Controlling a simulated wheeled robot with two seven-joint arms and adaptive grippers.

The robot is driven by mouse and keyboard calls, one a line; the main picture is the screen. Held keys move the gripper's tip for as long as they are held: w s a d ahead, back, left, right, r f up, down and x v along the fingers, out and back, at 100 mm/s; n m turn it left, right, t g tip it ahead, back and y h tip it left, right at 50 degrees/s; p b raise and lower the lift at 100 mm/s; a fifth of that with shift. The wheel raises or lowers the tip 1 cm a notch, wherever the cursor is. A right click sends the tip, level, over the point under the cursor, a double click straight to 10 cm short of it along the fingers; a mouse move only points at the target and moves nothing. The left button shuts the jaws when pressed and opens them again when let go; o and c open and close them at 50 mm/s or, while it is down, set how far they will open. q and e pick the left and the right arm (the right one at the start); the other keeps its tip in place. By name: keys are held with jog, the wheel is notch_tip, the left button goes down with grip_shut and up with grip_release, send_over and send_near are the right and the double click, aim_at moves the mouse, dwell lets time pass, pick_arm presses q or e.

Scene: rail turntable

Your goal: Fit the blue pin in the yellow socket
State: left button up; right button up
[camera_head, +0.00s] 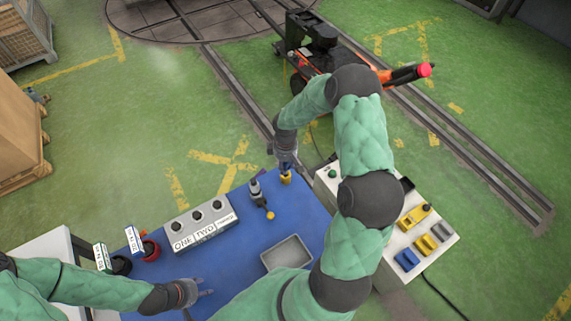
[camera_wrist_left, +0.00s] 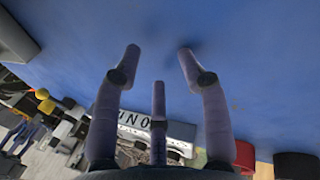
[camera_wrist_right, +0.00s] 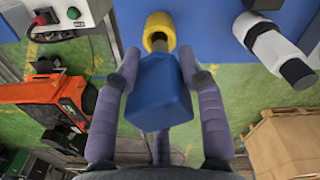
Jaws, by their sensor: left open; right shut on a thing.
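My right gripper (camera_head: 286,168) is shut on the blue pin (camera_wrist_right: 158,95), held by its blue block-shaped head in the right wrist view. The yellow socket (camera_wrist_right: 159,28) is a short ring at the blue table's far edge, just beyond the head. A grey shaft shows between the head and the ring; how deep it sits in the ring I cannot tell. In the head view the socket (camera_head: 286,179) is right under the right fingertips, and the pin is mostly hidden. My left gripper (camera_head: 205,287) is open and empty above the table's near part; its fingers (camera_wrist_left: 157,50) are apart.
A grey-black cylinder fixture (camera_head: 256,189) stands close left of the socket. A block with ONE, TWO labels and holes (camera_head: 205,232), a grey tray (camera_head: 287,253), a red cup (camera_head: 150,251) and a dark cup (camera_head: 121,265) share the blue table. A white control box (camera_head: 440,240) stands right.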

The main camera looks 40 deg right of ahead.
aim_at(287, 169)
pick_arm(q)
jog(key=shift+s+f+b, duration=0.1)
jog(key=shift+f+b, duration=0.3)
jog(key=shift+f, duration=0.1)
pick_arm(e)
jog(key=shift+f, duration=0.4)
jog(key=shift+f, duration=0.1)
pick_arm(q)
jog(key=shift+d+f, duration=0.1)
jog(key=shift+f, duration=0.1)
pick_arm(e)
jog(key=shift+d+f, duration=0.1)
jog(key=shift+f, duration=0.15)
pick_arm(q)
jog(key=shift+f+b, duration=0.4)
jog(key=shift+b, duration=0.25)
pick_arm(e)
jog(key=shift+f, duration=0.5)
pick_arm(q)
jog(key=shift+d+f+b, duration=0.1)
jog(key=shift+f+b, duration=0.4)
jog(key=shift+f, duration=0.05)
pick_arm(e)
jog(key=shift+d+f, duration=0.2)
jog(key=shift+f, duration=0.45)
pick_arm(q)
jog(key=shift+o, duration=0.7)
jog(key=shift+f, duration=0.2)
pick_arm(e)
jog(key=shift+f, duration=0.25)
